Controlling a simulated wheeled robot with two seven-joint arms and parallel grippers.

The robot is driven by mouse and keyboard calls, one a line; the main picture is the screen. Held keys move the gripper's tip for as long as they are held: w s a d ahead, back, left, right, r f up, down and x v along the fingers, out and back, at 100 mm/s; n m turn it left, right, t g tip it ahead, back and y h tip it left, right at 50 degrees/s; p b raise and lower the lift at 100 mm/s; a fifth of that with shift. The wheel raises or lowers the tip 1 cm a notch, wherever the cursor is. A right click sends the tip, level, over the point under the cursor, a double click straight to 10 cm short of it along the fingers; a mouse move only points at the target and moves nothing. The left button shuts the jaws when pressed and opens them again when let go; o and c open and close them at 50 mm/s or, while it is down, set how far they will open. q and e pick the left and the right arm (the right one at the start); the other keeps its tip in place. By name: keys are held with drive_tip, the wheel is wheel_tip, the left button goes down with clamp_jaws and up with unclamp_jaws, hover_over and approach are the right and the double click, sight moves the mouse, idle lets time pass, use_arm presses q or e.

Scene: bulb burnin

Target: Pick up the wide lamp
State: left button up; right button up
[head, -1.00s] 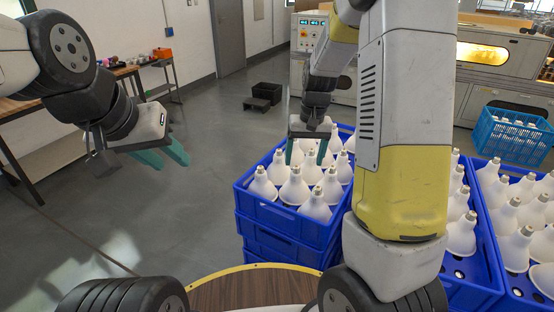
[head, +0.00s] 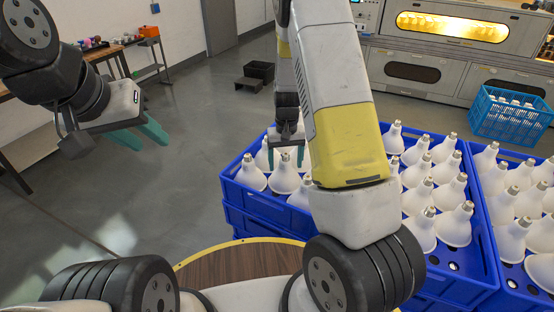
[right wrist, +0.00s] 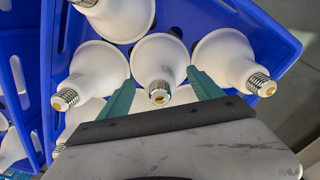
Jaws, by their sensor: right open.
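White, wide-flared lamps with metal screw caps stand caps-up in a blue crate (head: 262,203); one lamp (head: 284,178) is at its front. My right gripper (head: 287,160) is over this crate, pointing down, its lower end among the lamps. In the right wrist view, the right gripper (right wrist: 162,88) is open, with a lamp (right wrist: 160,62) between its two teal fingers. I cannot tell whether they touch it. Other lamps (right wrist: 98,70) crowd close on both sides. My left gripper (head: 152,145) is open and empty above the floor at left.
More blue crates of lamps (head: 453,222) stand to the right, partly behind my right arm. A light-blue basket (head: 510,118) and a lit oven-like cabinet (head: 455,27) are behind. A dark box (head: 259,71) lies on the floor.

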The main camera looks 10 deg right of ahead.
drive_tip(key=shift+f, duration=0.1)
drive_tip(key=shift+c, duration=0.4)
clamp_jaws()
